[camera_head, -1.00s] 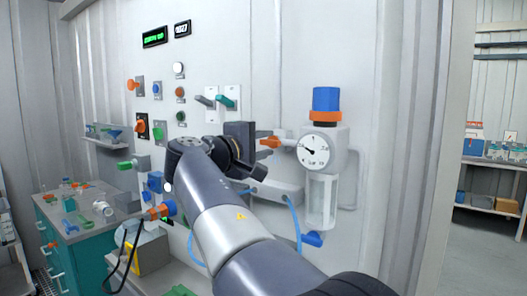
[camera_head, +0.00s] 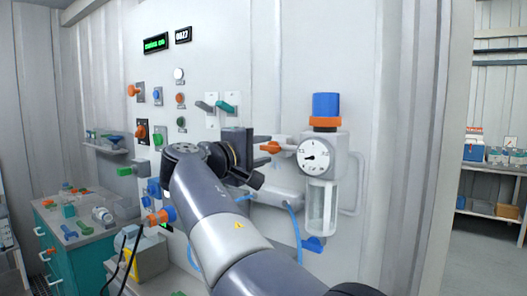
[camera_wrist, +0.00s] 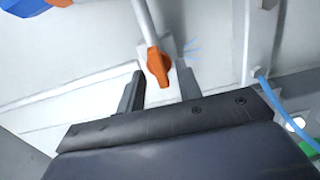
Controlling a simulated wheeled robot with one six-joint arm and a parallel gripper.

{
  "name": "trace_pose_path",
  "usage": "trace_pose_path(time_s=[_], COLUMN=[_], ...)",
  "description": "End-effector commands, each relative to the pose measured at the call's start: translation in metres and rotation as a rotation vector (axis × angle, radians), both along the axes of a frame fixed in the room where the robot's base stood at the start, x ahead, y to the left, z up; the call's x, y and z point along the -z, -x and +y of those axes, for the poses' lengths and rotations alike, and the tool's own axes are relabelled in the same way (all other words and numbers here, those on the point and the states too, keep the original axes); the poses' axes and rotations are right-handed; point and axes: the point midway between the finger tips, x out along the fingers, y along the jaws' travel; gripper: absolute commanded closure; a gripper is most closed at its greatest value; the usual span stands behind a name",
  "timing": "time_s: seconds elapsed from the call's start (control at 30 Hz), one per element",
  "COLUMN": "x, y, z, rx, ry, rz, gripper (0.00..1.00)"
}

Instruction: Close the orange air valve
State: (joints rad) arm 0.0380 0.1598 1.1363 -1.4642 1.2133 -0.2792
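The orange air valve (camera_head: 271,147) is a small lever on the pipe left of the white pressure gauge unit (camera_head: 314,157). In the head view the lever lies roughly level, in line with the pipe. My gripper (camera_head: 258,160) is just left of it, its fingers spread. In the wrist view the orange lever (camera_wrist: 158,68) hangs from the end of a grey pipe, its tip reaching between the two dark fingertips of my gripper (camera_wrist: 162,76). Gaps show on both sides of it, so the gripper is open and holds nothing.
A blue knob with an orange collar (camera_head: 326,108) tops the gauge unit. A blue hose (camera_head: 296,228) runs below. Green and grey levers (camera_head: 226,107) and several buttons are on the panel at left. A teal cabinet (camera_head: 72,245) stands at lower left.

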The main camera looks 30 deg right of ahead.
Motion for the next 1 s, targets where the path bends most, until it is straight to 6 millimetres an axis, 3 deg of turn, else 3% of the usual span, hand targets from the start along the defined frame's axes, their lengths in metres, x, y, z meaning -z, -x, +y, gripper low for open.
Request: trace_pose_path(time_s=[0.5, 0.7, 1.0], x=[0.001, 0.000, 0.000], y=[0.028, 0.033, 0.033], z=[0.081, 0.094, 0.095], rx=[-0.005, -0.002, 0.000], ry=[-0.001, 0.000, -0.001], rz=[-0.001, 0.000, 0.000], gripper=[0.66, 0.66, 0.66])
